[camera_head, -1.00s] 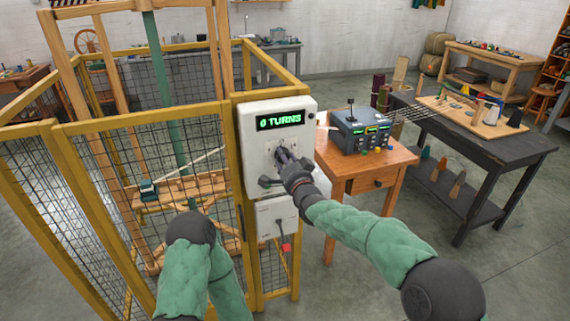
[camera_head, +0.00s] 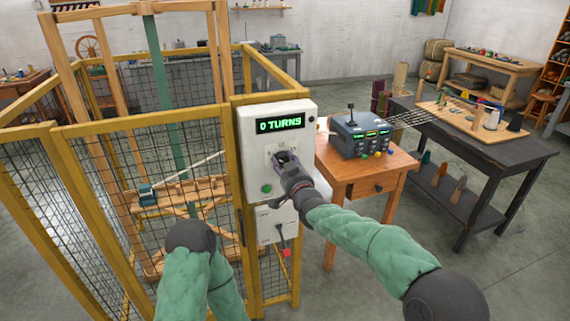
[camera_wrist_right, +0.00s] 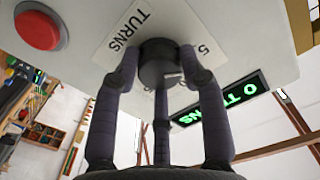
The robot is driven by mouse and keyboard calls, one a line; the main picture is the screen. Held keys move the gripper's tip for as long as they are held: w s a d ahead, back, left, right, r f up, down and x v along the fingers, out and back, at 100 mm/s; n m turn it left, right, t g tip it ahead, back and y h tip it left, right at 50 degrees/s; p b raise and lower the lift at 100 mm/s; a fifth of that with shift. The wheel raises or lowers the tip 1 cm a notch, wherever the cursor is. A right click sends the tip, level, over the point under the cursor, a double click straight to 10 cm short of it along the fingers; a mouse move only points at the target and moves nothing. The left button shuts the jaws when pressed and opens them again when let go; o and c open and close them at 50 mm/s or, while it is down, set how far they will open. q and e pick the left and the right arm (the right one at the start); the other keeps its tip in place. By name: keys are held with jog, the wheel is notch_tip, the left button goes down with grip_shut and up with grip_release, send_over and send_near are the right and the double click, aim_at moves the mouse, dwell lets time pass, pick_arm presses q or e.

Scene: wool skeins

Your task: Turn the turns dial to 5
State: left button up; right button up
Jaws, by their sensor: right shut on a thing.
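The turns dial (camera_wrist_right: 160,62) is a dark round knob on a pale control box (camera_head: 252,142). In the right wrist view a label beside it reads TURNS, and a figure 5 is printed near its edge. My right gripper (camera_head: 284,158) is on the dial; its three dark fingers (camera_wrist_right: 160,78) are shut around the knob. The knob's pointer cannot be made out clearly. The lit display (camera_head: 280,124) above reads 0 TURNS in green. My left arm shows at the lower left, but its gripper is out of view.
A green button (camera_head: 267,188) and a red button (camera_wrist_right: 38,28) are on the box near the dial. A yellow mesh cage (camera_head: 150,115) stands left. A wooden table (camera_head: 370,170) with a grey device stands close at right.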

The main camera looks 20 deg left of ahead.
jog(key=shift+r+n, duration=0.2)
jog(key=shift+n, duration=0.9)
jog(key=o, duration=1.1)
jog(key=shift+w+f, duration=0.1)
jog(key=shift+w, duration=0.05)
jog(key=shift+o, duration=0.2)
jog(key=v, duration=1.2)
jog(key=shift+f, duration=0.1)
